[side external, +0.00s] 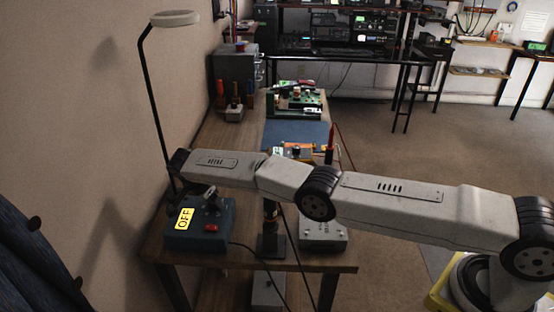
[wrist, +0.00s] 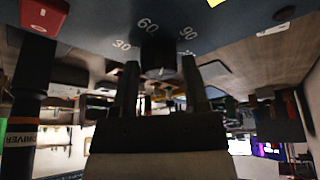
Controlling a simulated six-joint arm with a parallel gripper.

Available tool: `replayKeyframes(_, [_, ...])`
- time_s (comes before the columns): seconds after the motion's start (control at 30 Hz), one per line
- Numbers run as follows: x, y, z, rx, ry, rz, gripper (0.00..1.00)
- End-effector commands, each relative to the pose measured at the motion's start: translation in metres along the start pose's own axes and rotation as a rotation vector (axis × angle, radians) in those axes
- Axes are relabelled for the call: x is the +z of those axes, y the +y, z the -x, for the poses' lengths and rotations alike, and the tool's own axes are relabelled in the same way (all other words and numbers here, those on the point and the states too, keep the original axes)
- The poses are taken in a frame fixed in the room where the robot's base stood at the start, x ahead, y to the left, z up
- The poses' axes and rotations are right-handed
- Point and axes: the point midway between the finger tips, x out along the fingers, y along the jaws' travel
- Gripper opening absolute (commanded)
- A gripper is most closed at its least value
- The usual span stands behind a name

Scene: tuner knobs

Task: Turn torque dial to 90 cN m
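The torque dial is a dark knob (wrist: 160,50) on the blue-grey box (side external: 190,243). In the wrist view the numbers 30, 60 and 90 are printed around it, with 60 and 90 on either side of its far end. My gripper (wrist: 160,60) has one finger on each side of the knob. I cannot tell whether the fingers touch it. In the side view my gripper (side external: 210,193) is low over the box, and the arm partly hides the knob.
The box carries a yellow OFF label (side external: 185,218) and a red switch (side external: 211,228). A dark upright driver in a stand (side external: 270,245) is close to its right. A grey box (side external: 323,235) lies farther right. A lamp (side external: 175,18) rises behind.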

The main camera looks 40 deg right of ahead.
Motion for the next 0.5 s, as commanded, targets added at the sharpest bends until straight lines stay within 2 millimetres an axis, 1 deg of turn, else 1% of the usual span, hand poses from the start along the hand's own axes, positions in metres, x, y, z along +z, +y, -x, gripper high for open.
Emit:
replayKeyframes(0.03, [0.0, 0.0, 0.0002, 0.0, 0.0, 0.0, 0.77])
replayKeyframes(0.07, [0.0, 0.0001, 0.0002, 0.001, 0.0, 0.0, 0.84])
replayKeyframes(0.5, [-0.0002, 0.0004, 0.0023, 0.003, 0.002, 0.001, 0.84])
